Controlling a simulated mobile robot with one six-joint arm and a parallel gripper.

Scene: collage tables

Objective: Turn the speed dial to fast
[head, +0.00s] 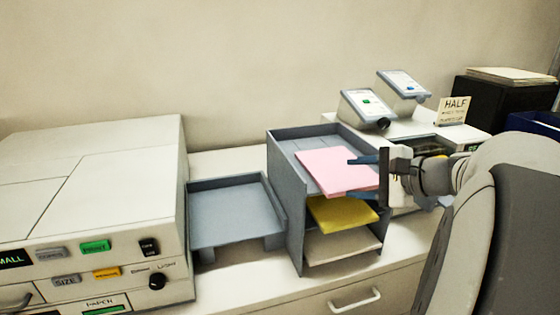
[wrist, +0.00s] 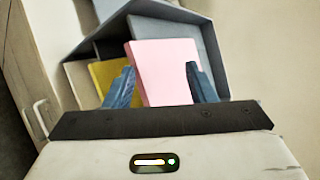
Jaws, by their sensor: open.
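No dial that I can read as a speed dial shows. A copier-like machine (head: 90,185) at the left has a round black knob (head: 157,281) beside small text that seems to read "LIGHT". Two small tilted panels, a nearer one (head: 362,106) and a farther one (head: 402,82), stand at the back right; each seems to have a dark knob at its lower right, too small to read. My gripper (head: 358,178) is open at the paper shelf, its blue fingers near the pink paper (head: 330,168). In the wrist view the pink paper (wrist: 163,70) appears between the fingers; contact is unclear.
The grey shelf (head: 285,190) holds pink, yellow (head: 340,213) and pale sheets (head: 340,247). An empty grey tray (head: 235,212) joins the machine. A "HALF" card (head: 455,110) and a black box (head: 500,100) stand at right. My arm covers the lower right.

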